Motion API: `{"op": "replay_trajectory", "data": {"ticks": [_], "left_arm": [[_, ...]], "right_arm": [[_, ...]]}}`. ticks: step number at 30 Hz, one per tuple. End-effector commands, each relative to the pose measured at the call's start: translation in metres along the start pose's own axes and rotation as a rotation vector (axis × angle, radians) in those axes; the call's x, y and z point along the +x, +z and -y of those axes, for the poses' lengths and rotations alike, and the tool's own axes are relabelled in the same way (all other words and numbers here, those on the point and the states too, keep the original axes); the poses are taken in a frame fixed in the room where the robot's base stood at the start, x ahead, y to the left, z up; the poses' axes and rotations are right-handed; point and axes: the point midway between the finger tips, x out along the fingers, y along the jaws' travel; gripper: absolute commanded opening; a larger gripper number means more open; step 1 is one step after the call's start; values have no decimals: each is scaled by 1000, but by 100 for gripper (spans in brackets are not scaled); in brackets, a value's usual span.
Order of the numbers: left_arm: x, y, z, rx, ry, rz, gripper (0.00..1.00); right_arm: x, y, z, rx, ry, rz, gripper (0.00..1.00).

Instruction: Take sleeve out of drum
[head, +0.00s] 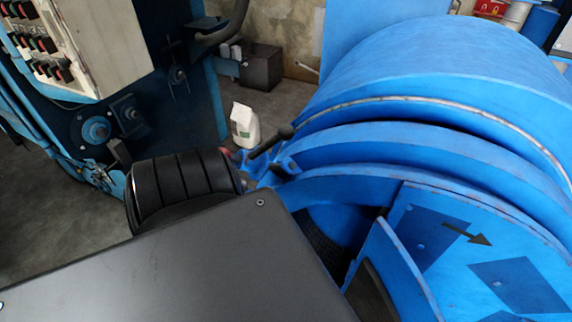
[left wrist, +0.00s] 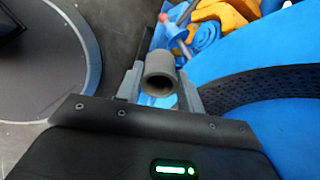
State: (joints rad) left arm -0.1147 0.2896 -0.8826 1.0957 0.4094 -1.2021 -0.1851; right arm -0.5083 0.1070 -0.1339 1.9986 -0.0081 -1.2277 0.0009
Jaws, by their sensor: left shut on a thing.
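In the left wrist view a short grey sleeve (left wrist: 160,66), a hollow tube with its open end facing the camera, sits between the two fingers of my left gripper (left wrist: 160,88), which is shut on it. The big blue drum (head: 420,90) fills the right of the head view, with its open mouth and dark lining partly hidden behind a dark panel of mine. Its dark perforated lining (left wrist: 272,90) curves to the right of the sleeve in the left wrist view. The sleeve appears beside the lining, apart from it. My left gripper and sleeve are hidden in the head view; my right gripper does not show.
A control cabinet (head: 75,40) with buttons stands at the upper left. A white bag-like container (head: 244,126) stands on the floor behind a dark lever (head: 272,140) beside the drum. Yellow and blue machine parts (left wrist: 215,25) lie beyond the sleeve. Grey floor is open at the left.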

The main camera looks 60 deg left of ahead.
Motion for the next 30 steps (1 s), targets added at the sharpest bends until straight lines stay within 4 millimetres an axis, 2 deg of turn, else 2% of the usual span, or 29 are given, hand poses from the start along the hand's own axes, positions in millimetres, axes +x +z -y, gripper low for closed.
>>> {"op": "replay_trajectory", "data": {"ticks": [12, 18, 22, 30], "left_arm": [[-15, 16, -65, 2, 2, 1, 7], [-21, 22, -90, 0, 1, 0, 7], [-23, 24, -96, -1, 1, 0, 7], [-22, 24, -97, -1, 1, 0, 7]], "right_arm": [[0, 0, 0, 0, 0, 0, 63], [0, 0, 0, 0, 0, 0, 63], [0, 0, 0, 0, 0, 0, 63], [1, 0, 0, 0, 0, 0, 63]]}}
